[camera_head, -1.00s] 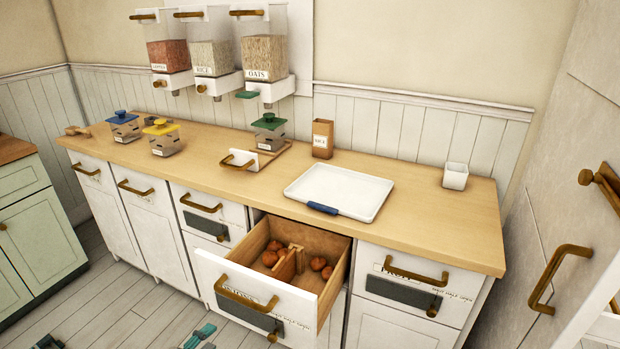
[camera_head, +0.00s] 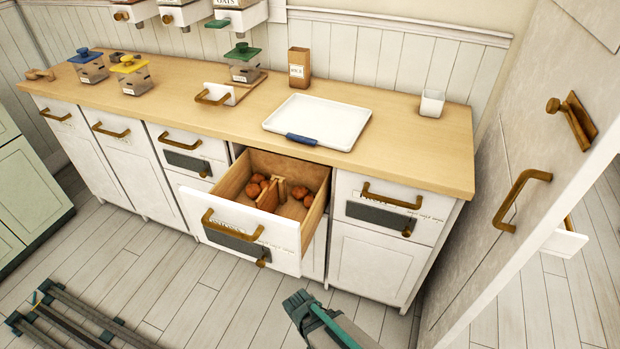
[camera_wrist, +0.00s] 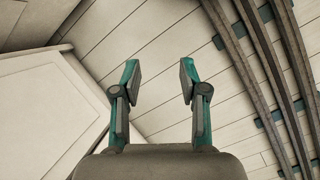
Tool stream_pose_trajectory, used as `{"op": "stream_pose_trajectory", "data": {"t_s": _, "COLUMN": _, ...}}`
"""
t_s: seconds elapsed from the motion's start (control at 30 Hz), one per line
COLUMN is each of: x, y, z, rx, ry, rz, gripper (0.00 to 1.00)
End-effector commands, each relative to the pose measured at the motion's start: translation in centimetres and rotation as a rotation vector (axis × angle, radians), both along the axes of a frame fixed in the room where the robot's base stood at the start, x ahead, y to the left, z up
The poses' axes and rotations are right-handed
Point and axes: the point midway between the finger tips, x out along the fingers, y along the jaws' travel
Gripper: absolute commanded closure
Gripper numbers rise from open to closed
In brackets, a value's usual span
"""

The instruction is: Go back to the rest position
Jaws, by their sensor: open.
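My gripper (camera_wrist: 160,75) shows in the wrist view with its two teal and grey fingers apart and nothing between them. Plank floor lies behind the fingers there. In the head view a grey and teal part of my arm is at the bottom, in front of the open drawer (camera_head: 241,228), and apart from it. The fingertips cannot be made out in that view. The drawer is pulled out and holds several round brown items (camera_head: 256,186) on both sides of a wooden divider.
The wooden counter (camera_head: 190,105) carries a white tray (camera_head: 318,118), a white cup (camera_head: 432,102), a brown box (camera_head: 299,66) and lidded jars (camera_head: 134,76). A white door (camera_head: 530,170) stands at the right. My rail lies on the floor at lower left.

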Motion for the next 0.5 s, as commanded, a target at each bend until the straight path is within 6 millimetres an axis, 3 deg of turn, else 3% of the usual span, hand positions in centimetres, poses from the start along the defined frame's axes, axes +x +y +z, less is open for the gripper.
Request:
{"op": "stream_pose_trajectory", "data": {"t_s": 0.03, "x": -1.2, "y": -1.7, "z": -0.5, "rx": 0.009, "ry": 0.035, "rz": -0.066, "gripper": 0.57}}
{"op": "stream_pose_trajectory", "data": {"t_s": 0.2, "x": -5.0, "y": -5.9, "z": -2.2, "rx": 0.043, "ry": 0.132, "rz": -0.269, "gripper": 0.57}}
{"op": "stream_pose_trajectory", "data": {"t_s": 0.5, "x": -11.3, "y": -11.6, "z": -3.6, "rx": 0.049, "ry": 0.259, "rz": -0.546, "gripper": 0.57}}
